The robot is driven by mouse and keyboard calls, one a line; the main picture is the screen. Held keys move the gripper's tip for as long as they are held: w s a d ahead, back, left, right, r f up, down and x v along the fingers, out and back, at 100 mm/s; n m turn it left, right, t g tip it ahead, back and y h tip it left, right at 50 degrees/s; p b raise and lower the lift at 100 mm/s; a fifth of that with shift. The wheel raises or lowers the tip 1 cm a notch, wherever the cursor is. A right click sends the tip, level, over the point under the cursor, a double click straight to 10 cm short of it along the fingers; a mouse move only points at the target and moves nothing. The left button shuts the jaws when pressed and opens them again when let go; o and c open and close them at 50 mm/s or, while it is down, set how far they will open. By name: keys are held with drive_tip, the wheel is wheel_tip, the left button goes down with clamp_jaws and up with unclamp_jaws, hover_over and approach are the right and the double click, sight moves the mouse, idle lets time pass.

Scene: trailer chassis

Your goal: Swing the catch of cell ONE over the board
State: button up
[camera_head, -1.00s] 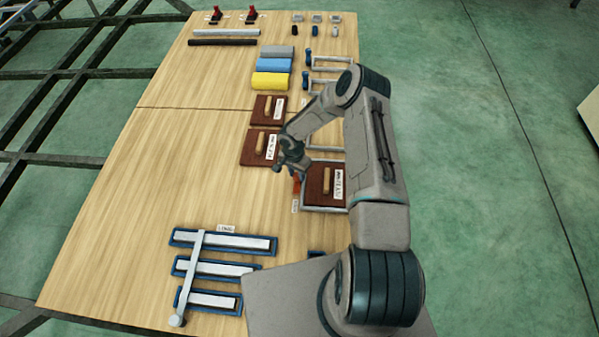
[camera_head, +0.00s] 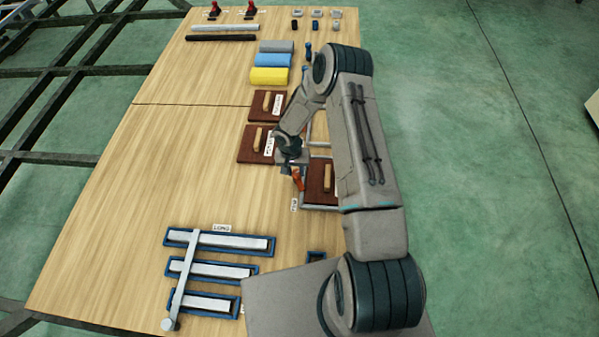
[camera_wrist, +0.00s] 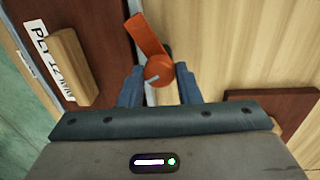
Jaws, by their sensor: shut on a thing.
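The orange catch (camera_wrist: 150,38) shows in the wrist view as a bar slanting up and left from a round pivot end (camera_wrist: 158,70). Its far tip is close to the edge of the brown board (camera_wrist: 95,40); I cannot tell whether it overlaps it. My gripper (camera_wrist: 159,80) is shut on the catch near the round end, one finger on each side. In the head view, the catch (camera_head: 297,180) stands left of the board (camera_head: 318,184), which lies in a pale frame. My gripper (camera_head: 291,163) is just above the catch, and my arm covers the board's right side.
Two more brown boards with wooden handles (camera_head: 257,145) (camera_head: 266,106) lie left of and beyond my gripper. Yellow, blue and grey rolls (camera_head: 270,76) are farther back. Blue trays with white bars (camera_head: 218,242) are at front left. The table's left middle is clear.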

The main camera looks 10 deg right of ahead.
drive_tip(key=n+b, duration=0.1)
drive_tip(key=n, duration=0.2)
drive_tip(key=n+b, duration=0.2)
drive_tip(key=n, duration=0.1)
drive_tip(key=shift+s+d+n, duration=0.15)
drive_tip(key=shift+n, duration=0.15)
drive_tip(key=n+b, duration=0.1)
drive_tip(key=n, duration=0.5)
drive_tip(key=shift+d+t, duration=0.15)
drive_tip(key=shift+t, duration=0.25)
drive_tip(key=shift+s+r, duration=0.1)
